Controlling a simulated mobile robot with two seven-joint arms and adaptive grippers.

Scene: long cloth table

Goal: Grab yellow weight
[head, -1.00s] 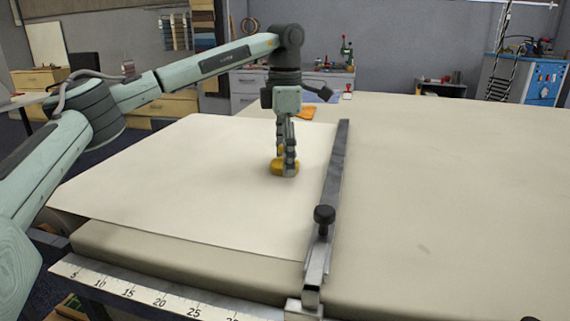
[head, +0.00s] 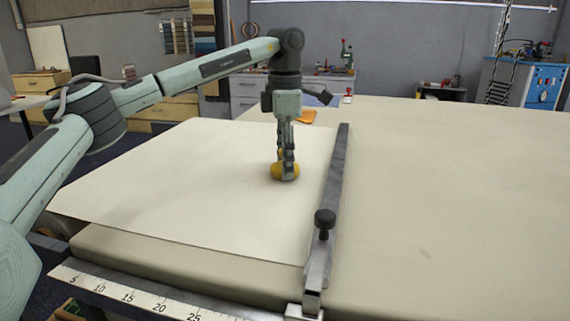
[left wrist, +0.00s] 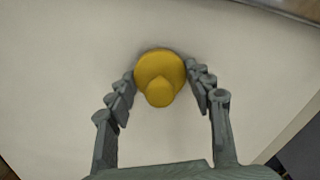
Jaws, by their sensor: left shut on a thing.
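The yellow weight (head: 279,172) is a rounded disc with a knob on top. It sits on the pale sheet (head: 170,180) on the cloth table, left of the metal straightedge. My left gripper (head: 286,174) points straight down and is shut on the yellow weight, with its fingers at the weight's sides. In the left wrist view the yellow weight (left wrist: 160,75) lies between the two fingertips, its knob toward the palm. The near finger covers part of the weight in the head view. My right gripper is not in view.
A metal straightedge (head: 338,170) with a black knob (head: 325,219) stands just right of the weight. An orange item (head: 307,117) lies behind the gripper. A ruler (head: 130,292) runs along the front edge. The table's right side is clear.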

